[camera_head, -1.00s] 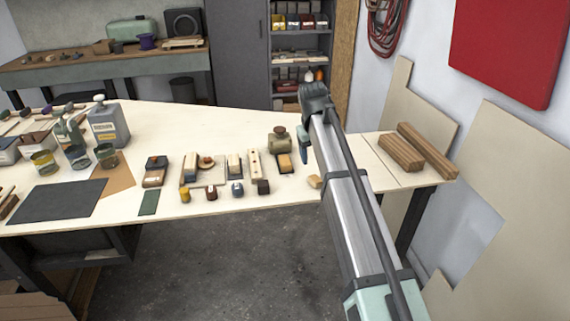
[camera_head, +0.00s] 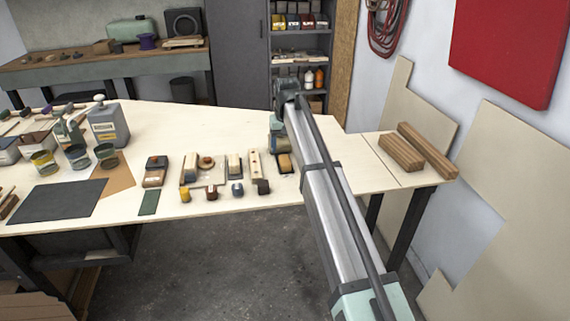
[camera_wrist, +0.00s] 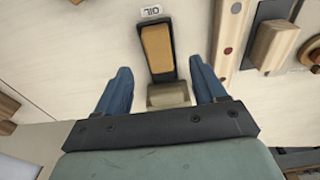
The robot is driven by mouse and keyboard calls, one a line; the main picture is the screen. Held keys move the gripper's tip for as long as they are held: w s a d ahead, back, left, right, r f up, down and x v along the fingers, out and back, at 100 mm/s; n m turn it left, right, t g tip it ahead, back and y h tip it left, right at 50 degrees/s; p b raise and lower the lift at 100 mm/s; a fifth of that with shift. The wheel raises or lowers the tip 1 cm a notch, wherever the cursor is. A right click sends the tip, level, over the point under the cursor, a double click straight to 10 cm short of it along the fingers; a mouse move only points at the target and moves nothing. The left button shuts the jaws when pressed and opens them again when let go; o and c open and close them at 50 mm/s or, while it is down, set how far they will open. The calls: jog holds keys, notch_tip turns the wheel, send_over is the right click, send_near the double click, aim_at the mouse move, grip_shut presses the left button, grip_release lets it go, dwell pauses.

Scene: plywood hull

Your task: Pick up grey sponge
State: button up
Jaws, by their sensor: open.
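A grey-beige block (camera_wrist: 168,95), which I take for the grey sponge, shows in the wrist view between the two blue fingers of my gripper (camera_wrist: 160,73), close to the palm. The fingers stand apart, with a gap on either side of the block; I see no grip on it. Just beyond the block lies a tan-orange block (camera_wrist: 157,50) on a dark base, beside a label reading OIL. In the head view my gripper (camera_head: 278,128) is over the table behind this tan block (camera_head: 284,162) and largely hides what lies beneath it.
A wooden strip with holes (camera_wrist: 228,40) and a wooden block (camera_wrist: 274,45) lie to the right in the wrist view. Several small pots line the table's front edge. Timber pieces (camera_head: 401,154) lie at the right end. The table behind my gripper is mostly clear.

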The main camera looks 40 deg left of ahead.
aim_at(285, 159)
jog(key=shift+w+a+f, duration=0.1)
jog(key=shift+w+f, duration=0.05)
jog(key=shift+f, duration=0.85)
jog(key=shift+w+a+f, duration=0.1)
jog(key=shift+w+f, duration=0.05)
jog(key=shift+f, duration=0.85)
jog(key=shift+w+a+f, duration=0.1)
jog(key=shift+w+f, duration=0.05)
jog(key=shift+f, duration=0.85)
jog(key=shift+c, duration=0.3)
jog(key=c, duration=1.1)
